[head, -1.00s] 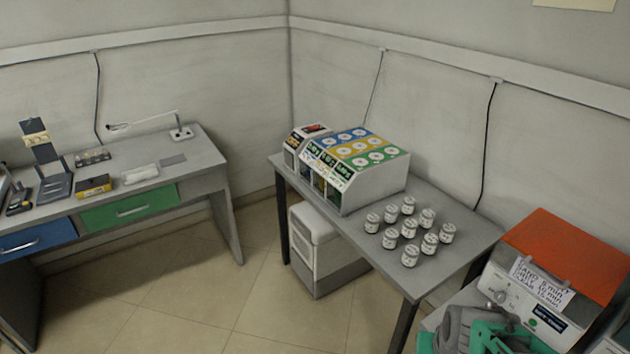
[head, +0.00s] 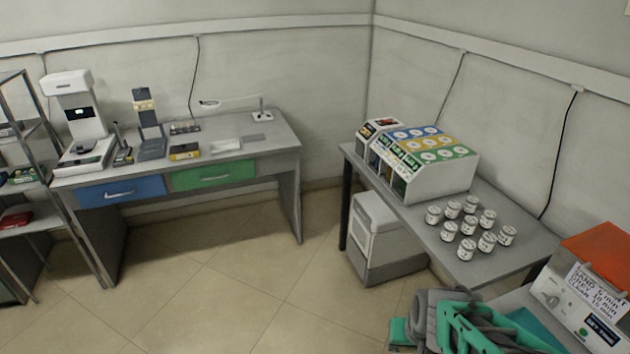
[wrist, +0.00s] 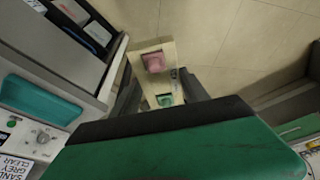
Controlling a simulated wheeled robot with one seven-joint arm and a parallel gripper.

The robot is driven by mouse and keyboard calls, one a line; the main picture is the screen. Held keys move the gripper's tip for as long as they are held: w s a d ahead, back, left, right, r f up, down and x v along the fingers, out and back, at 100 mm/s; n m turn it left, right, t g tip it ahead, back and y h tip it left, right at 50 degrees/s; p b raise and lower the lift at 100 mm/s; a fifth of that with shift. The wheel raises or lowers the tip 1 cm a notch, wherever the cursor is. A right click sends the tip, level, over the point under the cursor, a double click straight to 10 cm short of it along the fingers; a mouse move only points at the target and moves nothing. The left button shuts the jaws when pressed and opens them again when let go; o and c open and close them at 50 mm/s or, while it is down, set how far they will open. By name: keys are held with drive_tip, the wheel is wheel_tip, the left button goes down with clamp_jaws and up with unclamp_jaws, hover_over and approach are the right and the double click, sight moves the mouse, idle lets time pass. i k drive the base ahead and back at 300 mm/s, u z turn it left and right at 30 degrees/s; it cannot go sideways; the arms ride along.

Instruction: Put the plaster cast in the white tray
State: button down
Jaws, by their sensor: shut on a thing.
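My gripper (wrist: 160,90) is shut on a small pale block with a pink patch, which I take for the plaster cast (wrist: 153,62). The cast sits at the dark fingertips, over the floor in the wrist view. In the head view my green and grey arm shows at the bottom right, and the cast cannot be made out there. A flat white piece that looks like the white tray (head: 225,146) lies on the far desk, right of a yellow box. My gripper is well apart from it.
The far desk (head: 285,147) also bears a scale (head: 88,150), a yellow box (head: 184,151) and a lamp. The right table holds several white jars (head: 467,226) and a colourful dispenser (head: 440,175). An orange-topped machine (head: 600,255) is near my arm. Floor (head: 230,290) between is clear.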

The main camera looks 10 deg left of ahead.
sight(224, 148)
drive_tip(key=u, duration=0.05)
drive_tip(key=i, duration=1.7)
drive_tip(key=u, duration=0.6)
drive_tip(key=i, duration=1.2)
drive_tip(key=u, duration=1.2)
drive_tip(key=i, duration=1.2)
drive_tip(key=u, duration=0.75)
